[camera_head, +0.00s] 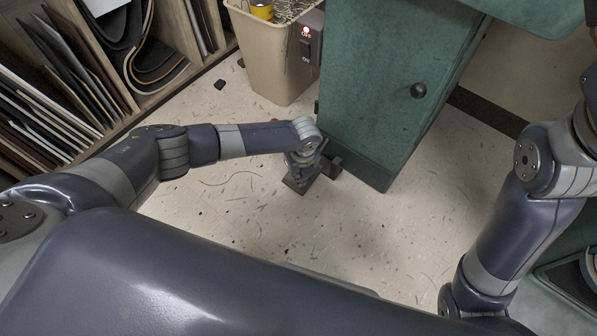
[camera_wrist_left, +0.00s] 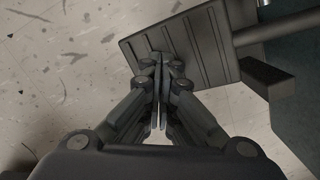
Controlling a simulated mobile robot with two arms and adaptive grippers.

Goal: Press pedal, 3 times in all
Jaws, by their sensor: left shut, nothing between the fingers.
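The pedal (camera_wrist_left: 200,45) is a dark ribbed plate on the floor, large in the left wrist view. In the head view a small part of the pedal (camera_head: 296,184) shows beside the foot of the green cabinet, mostly hidden by my left wrist. My left gripper (camera_wrist_left: 158,58) is shut and empty, with its fingertips over the pedal's near edge. I cannot tell whether the fingertips touch the plate. In the head view my left gripper (camera_head: 300,165) points down at the pedal. My right arm comes in at the right; its gripper is out of view.
The green cabinet (camera_head: 375,90) with a black knob stands right behind the pedal. A switch box (camera_head: 307,40) with a red light is on its side. A beige bin (camera_head: 270,60) stands left of it, shelves (camera_head: 60,90) at far left. The speckled floor in front is open.

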